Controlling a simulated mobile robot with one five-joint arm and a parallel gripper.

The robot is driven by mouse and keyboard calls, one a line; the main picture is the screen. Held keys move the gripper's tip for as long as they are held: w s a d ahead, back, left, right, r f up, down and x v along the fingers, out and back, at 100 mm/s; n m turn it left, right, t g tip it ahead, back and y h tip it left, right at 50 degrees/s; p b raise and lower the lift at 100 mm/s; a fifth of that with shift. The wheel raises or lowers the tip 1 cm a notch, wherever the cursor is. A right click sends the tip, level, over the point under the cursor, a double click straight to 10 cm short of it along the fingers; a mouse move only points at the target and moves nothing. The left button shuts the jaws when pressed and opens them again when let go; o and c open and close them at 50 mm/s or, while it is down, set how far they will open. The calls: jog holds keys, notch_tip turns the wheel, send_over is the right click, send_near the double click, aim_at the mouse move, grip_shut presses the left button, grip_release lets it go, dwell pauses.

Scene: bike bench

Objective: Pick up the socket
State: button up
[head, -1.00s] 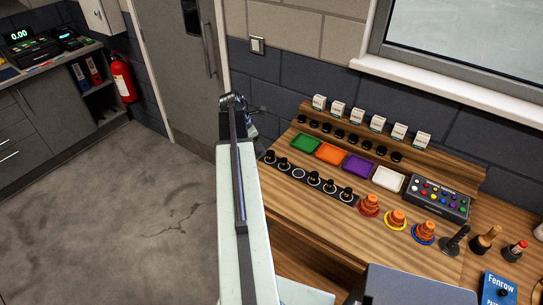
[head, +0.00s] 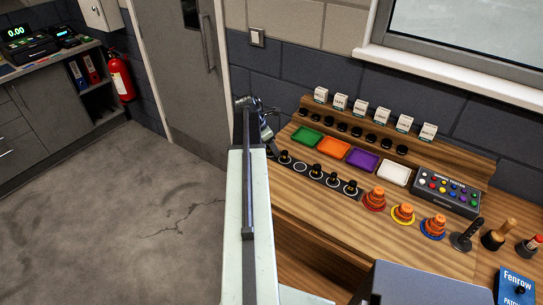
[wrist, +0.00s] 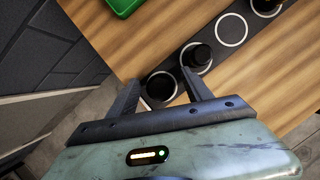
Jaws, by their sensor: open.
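A dark strip (head: 307,170) with white rings holds several black sockets along the front of the wooden bench. In the wrist view, one black socket (wrist: 160,88) at the strip's end lies between the fingers of my gripper (wrist: 160,76), which is open. A second socket (wrist: 200,56) stands just beyond the right fingertip, and an empty ring (wrist: 232,29) follows it. In the head view, my gripper (head: 271,146) is at the strip's left end and hides most of the end socket. Whether a finger touches a socket is unclear.
A green tray (head: 308,138) lies behind the strip, beside orange, purple and white trays. Stacked orange cones (head: 374,199) stand to the right. Small boxes (head: 361,108) line the back shelf by the wall. Open floor lies left of the bench.

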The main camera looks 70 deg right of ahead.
grip_shut()
